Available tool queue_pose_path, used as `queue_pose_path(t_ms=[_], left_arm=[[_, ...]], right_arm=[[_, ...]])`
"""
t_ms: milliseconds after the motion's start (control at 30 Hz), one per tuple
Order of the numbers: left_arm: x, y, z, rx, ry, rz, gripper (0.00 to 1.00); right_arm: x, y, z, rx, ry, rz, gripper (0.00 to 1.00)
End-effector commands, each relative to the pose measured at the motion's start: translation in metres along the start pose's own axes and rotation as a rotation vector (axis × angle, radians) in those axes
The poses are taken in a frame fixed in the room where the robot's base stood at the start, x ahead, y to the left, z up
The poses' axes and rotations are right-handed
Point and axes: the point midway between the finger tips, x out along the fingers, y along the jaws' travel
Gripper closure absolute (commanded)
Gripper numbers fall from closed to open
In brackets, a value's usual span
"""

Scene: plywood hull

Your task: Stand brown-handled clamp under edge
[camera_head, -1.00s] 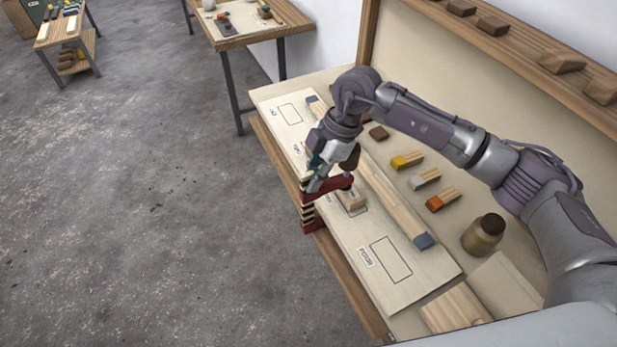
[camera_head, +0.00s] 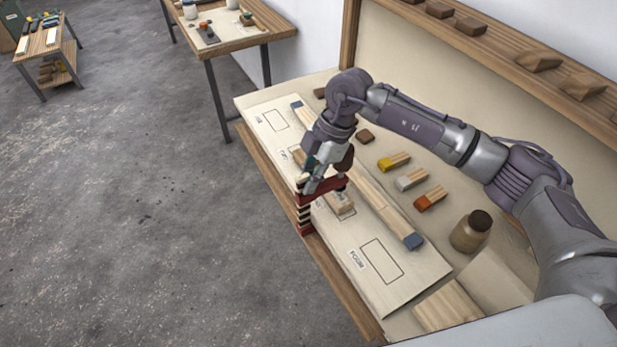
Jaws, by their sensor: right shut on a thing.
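My right gripper (camera_head: 316,180) is shut on a dark red clamp (camera_head: 329,187) at the front edge of the bench panel (camera_head: 405,282). The clamp's brown handle (camera_head: 344,158) points up beside the gripper. Its upper arm reaches over the panel, above a small wooden block (camera_head: 340,203). A striped red, black and cream part (camera_head: 303,213) hangs down at the panel's front edge. I cannot tell whether the clamp touches the block or the underside of the edge. My left gripper is not in view.
A long batten with blue ends (camera_head: 385,211) lies along the panel. Yellow (camera_head: 393,161), grey (camera_head: 411,178) and orange-ended (camera_head: 430,199) blocks and a brown jar (camera_head: 470,231) stand behind it. An outlined rectangle (camera_head: 381,262) on the panel is empty. Open floor lies left.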

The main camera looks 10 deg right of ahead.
Motion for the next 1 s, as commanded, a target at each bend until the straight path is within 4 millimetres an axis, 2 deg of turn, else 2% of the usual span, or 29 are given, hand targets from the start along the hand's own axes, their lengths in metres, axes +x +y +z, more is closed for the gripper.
queue_pose_path(t_ms=[200, 233, 367, 400, 633, 767, 867, 1000], left_arm=[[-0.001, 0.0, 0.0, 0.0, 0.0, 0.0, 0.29], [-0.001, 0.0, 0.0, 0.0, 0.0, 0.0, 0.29], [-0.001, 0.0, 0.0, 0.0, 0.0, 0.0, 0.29], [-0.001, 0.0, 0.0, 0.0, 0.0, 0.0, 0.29], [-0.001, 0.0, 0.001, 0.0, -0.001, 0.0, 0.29], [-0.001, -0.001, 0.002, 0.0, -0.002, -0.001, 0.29], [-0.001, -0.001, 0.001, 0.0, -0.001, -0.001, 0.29], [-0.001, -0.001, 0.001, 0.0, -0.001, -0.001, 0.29]], right_arm=[[-0.001, 0.001, 0.0, -0.001, 0.001, 0.002, 1.0], [-0.001, 0.001, 0.0, -0.001, 0.001, 0.002, 0.83], [-0.001, 0.0, 0.0, -0.001, 0.0, 0.002, 0.61], [-0.001, 0.0, 0.0, -0.001, 0.0, 0.001, 0.59], [0.001, 0.0, 0.001, 0.001, -0.001, -0.002, 0.59], [-0.006, 0.0, 0.001, 0.001, -0.001, 0.001, 0.59], [-0.02, 0.001, 0.001, 0.001, -0.001, 0.003, 0.59], [-0.05, 0.001, 0.001, 0.0, -0.001, 0.005, 0.59]])
